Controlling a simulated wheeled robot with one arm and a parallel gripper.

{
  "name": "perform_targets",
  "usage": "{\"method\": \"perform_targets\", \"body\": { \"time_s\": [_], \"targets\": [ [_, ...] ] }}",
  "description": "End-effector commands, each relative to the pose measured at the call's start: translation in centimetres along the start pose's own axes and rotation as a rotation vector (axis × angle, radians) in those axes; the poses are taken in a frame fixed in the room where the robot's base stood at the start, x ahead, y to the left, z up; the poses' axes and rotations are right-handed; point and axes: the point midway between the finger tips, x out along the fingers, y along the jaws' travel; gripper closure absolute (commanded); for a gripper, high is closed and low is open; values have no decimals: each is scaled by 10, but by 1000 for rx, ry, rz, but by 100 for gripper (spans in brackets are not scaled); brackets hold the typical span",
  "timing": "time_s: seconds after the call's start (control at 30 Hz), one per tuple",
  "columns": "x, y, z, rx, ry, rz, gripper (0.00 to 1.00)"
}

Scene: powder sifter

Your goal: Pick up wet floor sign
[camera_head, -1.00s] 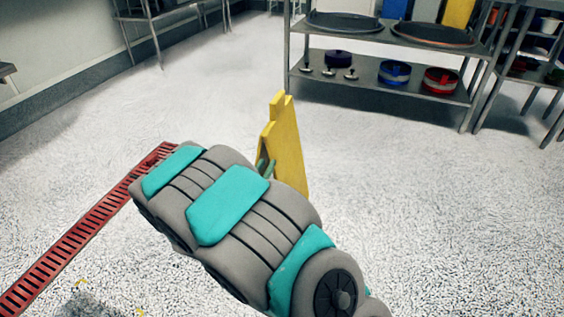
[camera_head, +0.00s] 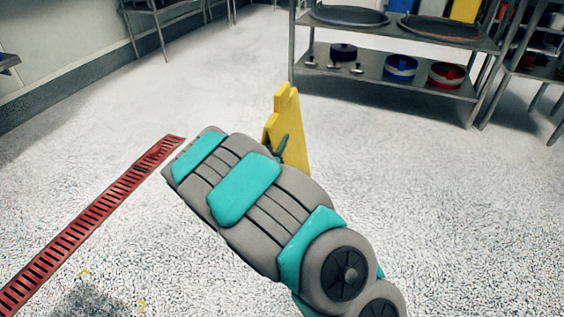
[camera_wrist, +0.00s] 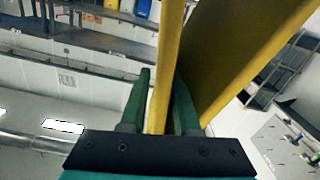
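The yellow wet floor sign (camera_head: 294,138) stands upright on the floor beyond my arm in the head view. My arm hides its lower part. In the wrist view one narrow yellow panel (camera_wrist: 166,70) of the sign runs between my two green fingers, and a wider yellow panel (camera_wrist: 235,55) lies to the right behind the right finger. My gripper (camera_wrist: 163,85) stands apart around the narrow panel, one finger on each side; firm contact is not clear. In the head view a green finger (camera_head: 281,146) shows against the sign.
A red floor grate (camera_head: 90,222) runs along the left. A metal shelf (camera_head: 390,84) with pans and pots stands behind the sign. Metal table legs (camera_head: 160,30) are at the back left. The floor around the sign is otherwise clear.

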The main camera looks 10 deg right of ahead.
Motion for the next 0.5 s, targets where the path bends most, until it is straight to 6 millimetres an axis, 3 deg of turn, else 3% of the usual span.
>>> {"method": "perform_targets", "body": {
  "time_s": [0.2, 0.5],
  "targets": [
    [24, 0, 1, 0, -1, 2, 70],
    [31, 0, 1, 0, -1, 0, 70]
  ]
}}
